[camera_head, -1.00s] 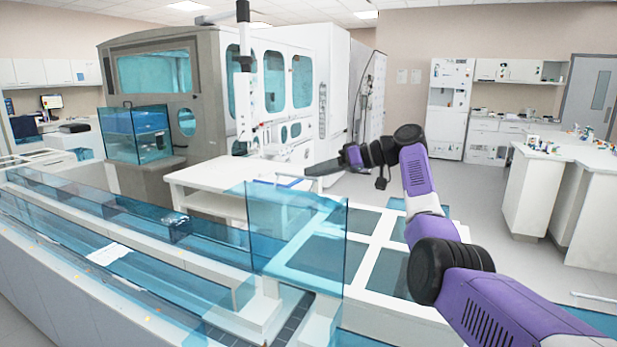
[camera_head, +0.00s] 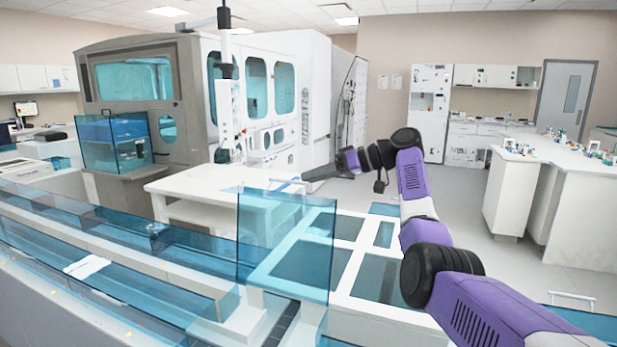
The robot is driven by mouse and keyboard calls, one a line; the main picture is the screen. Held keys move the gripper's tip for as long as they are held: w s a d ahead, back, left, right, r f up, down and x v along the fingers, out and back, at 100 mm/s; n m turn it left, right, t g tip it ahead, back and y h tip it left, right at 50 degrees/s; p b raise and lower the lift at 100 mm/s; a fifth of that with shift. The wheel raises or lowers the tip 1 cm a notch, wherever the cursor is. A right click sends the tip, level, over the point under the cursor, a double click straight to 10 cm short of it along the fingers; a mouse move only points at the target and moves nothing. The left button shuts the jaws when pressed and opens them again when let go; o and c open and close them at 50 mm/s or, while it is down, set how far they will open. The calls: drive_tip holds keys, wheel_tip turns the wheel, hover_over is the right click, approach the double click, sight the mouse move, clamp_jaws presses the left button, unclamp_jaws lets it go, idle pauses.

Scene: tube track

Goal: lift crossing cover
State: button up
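The crossing cover looks to be the clear blue box-like panel (camera_head: 286,238) standing at the end of the tube track, on the white framed section; I cannot tell for sure which panel it is. The long track (camera_head: 100,262) with blue transparent covers runs from the left to this panel. My gripper (camera_head: 308,177) is at the end of my purple and black arm, beyond and above the panel, pointing left. It seems apart from the panel and holds nothing that I can see. Its fingers show edge-on, so their opening is unclear.
A white table (camera_head: 195,188) stands behind the track. A large grey and white machine (camera_head: 140,100) with blue windows is at the back left. White counters (camera_head: 560,190) with small items are at the right. Open grey floor (camera_head: 480,230) lies between.

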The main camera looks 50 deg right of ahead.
drive_tip(key=shift+p+v, duration=0.6)
drive_tip(key=shift+v, duration=1.9)
drive_tip(key=shift+d, duration=0.15)
drive_tip(key=shift+s+f, duration=0.1)
drive_tip(key=shift+f, duration=0.05)
